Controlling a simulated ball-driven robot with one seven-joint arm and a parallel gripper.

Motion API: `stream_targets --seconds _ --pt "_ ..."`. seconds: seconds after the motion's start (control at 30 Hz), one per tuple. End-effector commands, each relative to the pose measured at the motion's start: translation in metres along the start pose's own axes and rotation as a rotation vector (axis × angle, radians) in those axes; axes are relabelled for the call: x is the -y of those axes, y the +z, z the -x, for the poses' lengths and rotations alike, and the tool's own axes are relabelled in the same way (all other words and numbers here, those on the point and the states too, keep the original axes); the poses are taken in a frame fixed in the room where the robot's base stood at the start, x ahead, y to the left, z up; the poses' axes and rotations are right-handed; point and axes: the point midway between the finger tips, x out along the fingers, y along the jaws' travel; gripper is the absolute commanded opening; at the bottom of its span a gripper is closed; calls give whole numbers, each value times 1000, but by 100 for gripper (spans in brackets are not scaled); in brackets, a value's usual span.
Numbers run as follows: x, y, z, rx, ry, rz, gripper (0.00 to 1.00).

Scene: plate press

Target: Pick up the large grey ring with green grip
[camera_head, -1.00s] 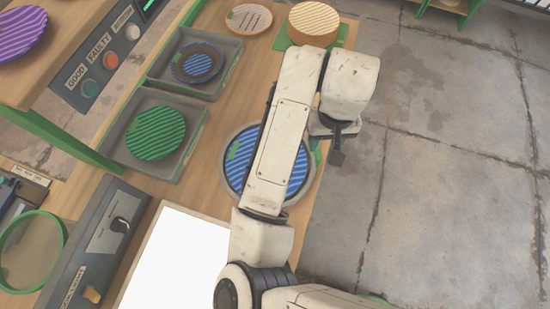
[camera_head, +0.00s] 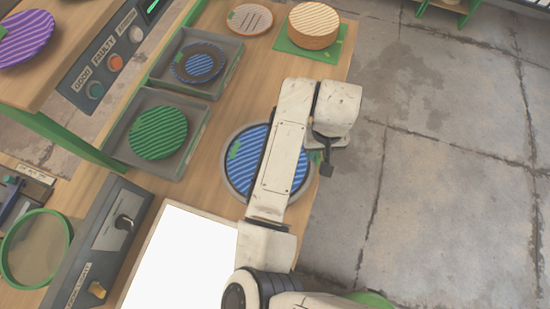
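The large grey ring (camera_head: 226,175) lies on the wooden table around a blue striped plate (camera_head: 252,150). My arm crosses above both and hides their middle and part of the right side. My gripper (camera_head: 326,165) points down just right of the ring, near the table's right edge. It looks empty, but its finger opening is too small and dark to judge.
Grey trays hold a green plate (camera_head: 158,132) and a blue plate with a dark ring (camera_head: 198,62). A beige striped cylinder (camera_head: 314,25) stands on a green mat at the back. A white panel (camera_head: 180,262) and control box (camera_head: 112,222) lie front left. Open floor lies right.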

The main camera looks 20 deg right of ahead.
Motion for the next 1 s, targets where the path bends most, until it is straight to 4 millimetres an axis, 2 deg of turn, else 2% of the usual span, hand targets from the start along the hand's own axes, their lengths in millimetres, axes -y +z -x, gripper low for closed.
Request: stream_targets --seconds 0.03,0.3,0.77,1.0 --pt "0 0 0 0 0 0 25" --pt "0 0 0 0 0 0 0" --pt "0 0 2 -1 0 0 0" --pt "0 -1 22 -3 -1 0 0"
